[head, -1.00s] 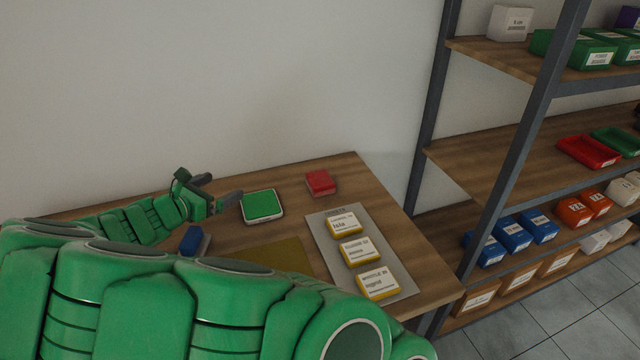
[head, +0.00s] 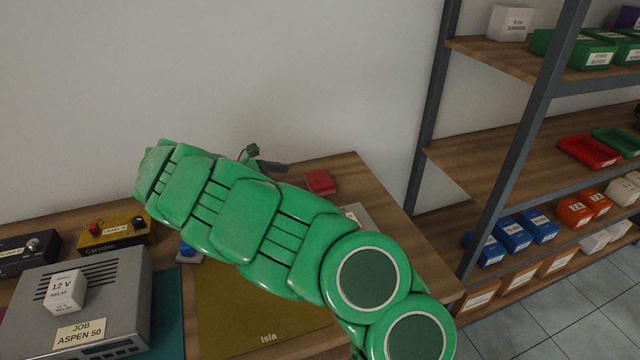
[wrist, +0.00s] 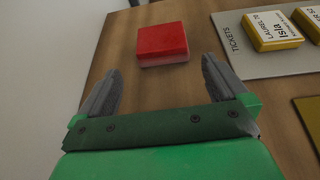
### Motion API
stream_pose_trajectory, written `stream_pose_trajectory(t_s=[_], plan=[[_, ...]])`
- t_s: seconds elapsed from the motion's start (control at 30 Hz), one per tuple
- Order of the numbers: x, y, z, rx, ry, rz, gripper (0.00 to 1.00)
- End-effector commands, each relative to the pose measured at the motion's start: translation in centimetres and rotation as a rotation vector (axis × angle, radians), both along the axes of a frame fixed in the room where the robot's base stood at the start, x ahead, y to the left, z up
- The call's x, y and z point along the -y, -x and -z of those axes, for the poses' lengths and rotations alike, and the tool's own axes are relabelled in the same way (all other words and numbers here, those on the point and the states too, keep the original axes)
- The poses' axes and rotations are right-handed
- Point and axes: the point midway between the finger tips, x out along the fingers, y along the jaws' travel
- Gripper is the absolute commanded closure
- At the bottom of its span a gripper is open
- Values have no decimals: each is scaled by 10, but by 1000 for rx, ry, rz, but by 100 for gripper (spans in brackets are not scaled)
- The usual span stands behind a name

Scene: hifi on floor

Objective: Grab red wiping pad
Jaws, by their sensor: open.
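The red wiping pad (head: 320,182) lies on the wooden table near its back right edge. In the wrist view the red pad (wrist: 162,43) is a red block with a paler lower edge, lying just beyond the fingertips and between their lines. My gripper (wrist: 158,75) is open and empty, its two grey fingers spread to either side. In the head view my gripper (head: 268,163) is partly hidden behind my green arm, to the left of the pad. The pad is apart from the fingers.
A grey ticket board (wrist: 238,60) with yellow-edged labelled blocks (wrist: 270,30) lies right of the pad. A grey job unit (head: 130,275), a yellow box (head: 115,232) and an olive mat (head: 225,320) are on the table. Shelves (head: 500,170) stand to the right. Bare wood surrounds the pad.

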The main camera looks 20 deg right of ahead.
Motion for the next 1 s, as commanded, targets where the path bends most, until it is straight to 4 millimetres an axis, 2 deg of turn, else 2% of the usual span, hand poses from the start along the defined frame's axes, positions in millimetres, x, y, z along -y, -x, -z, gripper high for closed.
stream_pose_trajectory(t_s=[0.67,1.0], plan=[[44,0,17,-15,-14,39,0],[81,-1,30,-15,-15,38,0]])
